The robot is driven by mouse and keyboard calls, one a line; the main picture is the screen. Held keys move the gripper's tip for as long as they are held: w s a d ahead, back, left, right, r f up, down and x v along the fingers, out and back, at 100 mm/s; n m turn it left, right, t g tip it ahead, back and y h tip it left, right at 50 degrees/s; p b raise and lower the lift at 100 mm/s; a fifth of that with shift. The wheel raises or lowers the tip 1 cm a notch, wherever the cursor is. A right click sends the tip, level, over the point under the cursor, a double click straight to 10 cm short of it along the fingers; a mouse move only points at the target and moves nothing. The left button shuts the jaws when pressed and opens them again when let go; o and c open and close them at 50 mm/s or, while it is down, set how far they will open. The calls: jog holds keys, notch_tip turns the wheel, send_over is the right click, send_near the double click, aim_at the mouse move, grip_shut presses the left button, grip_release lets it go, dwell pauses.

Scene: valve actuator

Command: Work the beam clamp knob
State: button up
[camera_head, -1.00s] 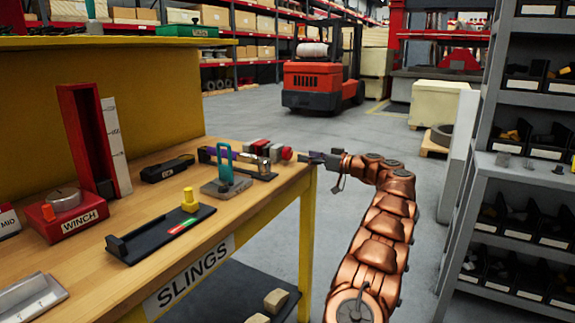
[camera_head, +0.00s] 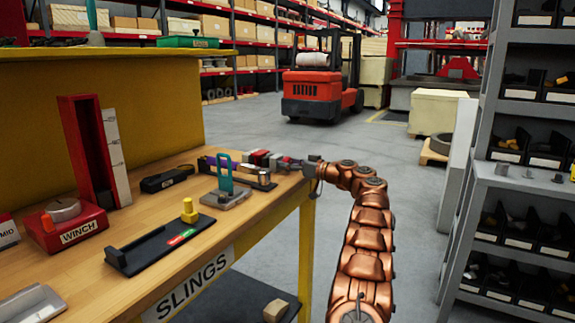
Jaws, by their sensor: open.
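A row of small red and grey parts (camera_head: 256,157) lies at the back right of the bench, beside a dark-based device (camera_head: 262,181) with a purple bar and a metal piece. The beam clamp knob seems to be among these, but no label there is legible. My gripper (camera_head: 287,163) is open at the bench's right end, just right of the red and grey parts. It looks small and partly merges with them, so I cannot tell whether it touches anything.
A teal-handled grey block (camera_head: 225,193) stands in front of the device. A black slide base with a yellow knob (camera_head: 189,211), a red winch box (camera_head: 67,226) and a tall red channel (camera_head: 88,150) are further left. Grey bin shelves (camera_head: 505,170) stand right; open floor lies between.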

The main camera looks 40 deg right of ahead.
jog(key=c, duration=1.2)
